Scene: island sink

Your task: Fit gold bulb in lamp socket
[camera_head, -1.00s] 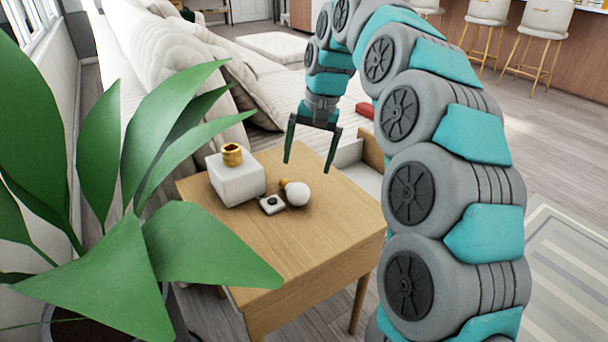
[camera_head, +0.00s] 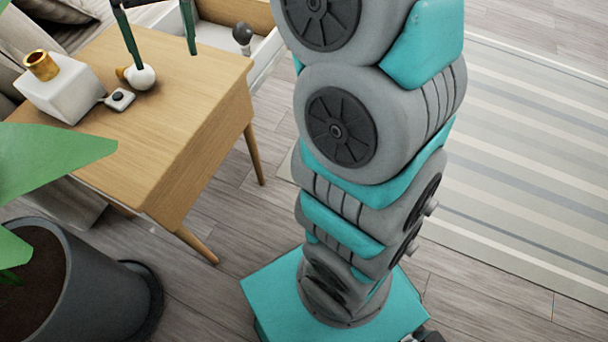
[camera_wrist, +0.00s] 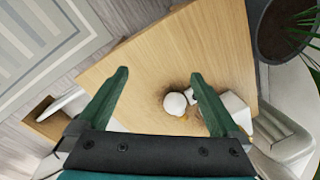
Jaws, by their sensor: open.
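The bulb, with a white globe (camera_head: 141,77) and a gold base (camera_head: 122,72), lies on its side on the wooden table. Its globe also shows in the wrist view (camera_wrist: 175,103). The lamp is a white block (camera_head: 62,90) with an upright gold socket (camera_head: 42,65) on top; the socket looks empty. My gripper (camera_head: 166,60) is open and empty, pointing down over the table. One finger appears beside or above the bulb; contact cannot be told. In the wrist view the gripper (camera_wrist: 160,73) has its right finger next to the bulb, partly covering the bulb's base and the lamp.
A small white switch with a black button (camera_head: 119,99) lies between bulb and lamp. An open drawer (camera_head: 268,52) juts out right of the table, with a dark grey round thing (camera_head: 242,33) there. A potted plant (camera_head: 100,285) stands near the table. The table's front (camera_head: 170,125) is clear.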

